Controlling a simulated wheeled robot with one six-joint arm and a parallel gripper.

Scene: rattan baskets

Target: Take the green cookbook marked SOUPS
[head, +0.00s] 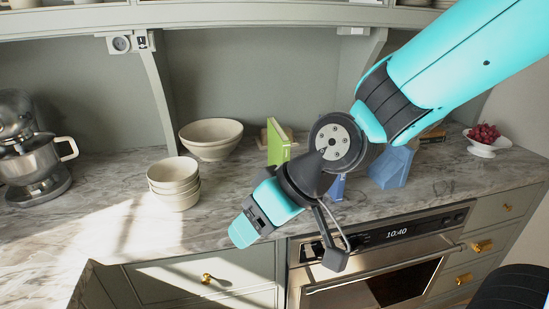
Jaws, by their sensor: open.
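A green book (278,143) stands upright on the marble countertop (235,180), towards the back, left of my arm's wrist. Its marking cannot be read here, and my wrist may hide part of its right side. My gripper (290,246) is open and empty. It hangs in front of and below the book, over the counter's front edge, apart from the book.
A large bowl (211,151) and stacked small bowls (174,196) stand left of the book. A mixer (30,150) is far left. A blue object (391,169) and a fruit bowl (483,147) are right. An oven (385,275) is below.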

